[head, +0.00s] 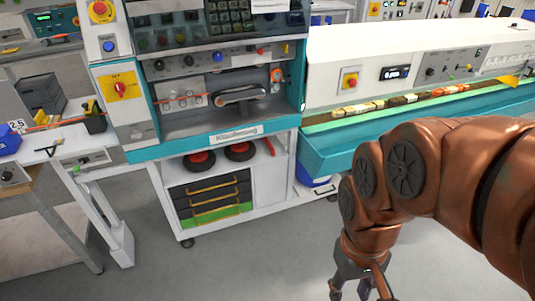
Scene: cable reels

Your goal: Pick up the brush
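I cannot make out a brush for certain in the head view. A small dark T-shaped item (48,148) lies on the left bench; it is too small to identify. My gripper (362,290) points down at the bottom edge, over the grey floor and in front of the machine. Its fingertips are cut off by the picture edge, so its opening and anything between the fingers cannot be judged.
A white and teal machine cart (233,145) stands in the middle, with black drawers (212,197) and red-hubbed reels (200,161) below. A teal-fronted conveyor unit (330,150) is at right. A blue bin (8,140) sits on the left bench. The front floor is clear.

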